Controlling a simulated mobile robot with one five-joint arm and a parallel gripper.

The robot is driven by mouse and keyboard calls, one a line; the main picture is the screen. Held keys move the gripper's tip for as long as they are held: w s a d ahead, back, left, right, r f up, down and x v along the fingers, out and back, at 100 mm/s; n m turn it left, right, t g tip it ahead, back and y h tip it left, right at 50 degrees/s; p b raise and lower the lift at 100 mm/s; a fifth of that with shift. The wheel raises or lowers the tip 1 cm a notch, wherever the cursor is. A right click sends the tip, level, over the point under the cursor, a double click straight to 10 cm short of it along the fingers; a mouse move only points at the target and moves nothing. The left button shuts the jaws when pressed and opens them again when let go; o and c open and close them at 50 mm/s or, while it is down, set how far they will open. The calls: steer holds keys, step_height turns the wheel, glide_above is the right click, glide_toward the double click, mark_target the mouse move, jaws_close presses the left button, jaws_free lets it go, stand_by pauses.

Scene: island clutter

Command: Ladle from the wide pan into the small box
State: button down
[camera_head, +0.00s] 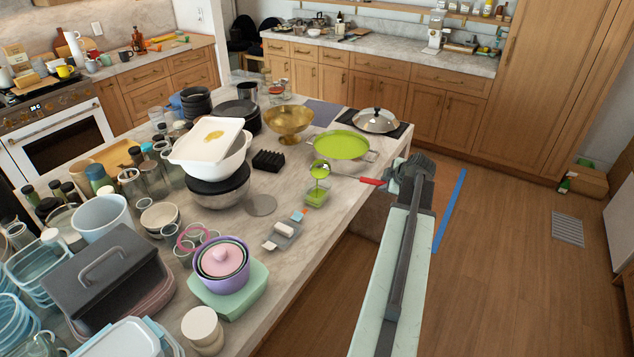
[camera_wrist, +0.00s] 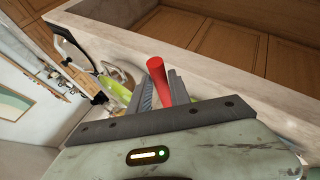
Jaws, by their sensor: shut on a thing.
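The wide pan (camera_head: 340,145) stands on the island near its far right edge, with bright green contents. The small box (camera_head: 315,203) is a clear container with green in it, on the near side of the pan. My gripper (camera_head: 392,181) is shut on the red handle of the ladle (camera_head: 371,181), beside the island's right edge. The ladle's bowl is just above the small box, holds green and looks tilted. A thin green streak shows between bowl and box. In the wrist view, the red handle (camera_wrist: 159,80) sits between my gripper's fingers (camera_wrist: 161,92).
A lidded pan (camera_head: 376,121) stands behind the wide pan and a gold colander (camera_head: 289,120) to its left. Clutter fills the island's left side.

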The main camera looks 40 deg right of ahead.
steer(key=shift+b, duration=0.35)
steer(key=shift+h, duration=0.3)
steer(key=shift+a+t+b, duration=0.15)
steer(key=shift+t+b, duration=0.15)
steer(key=shift+b, duration=0.05)
steer(key=shift+s+f+h+b, duration=0.15)
steer(key=shift+h+b, duration=0.15)
steer(key=shift+b, duration=0.15)
steer(key=shift+n, duration=0.3)
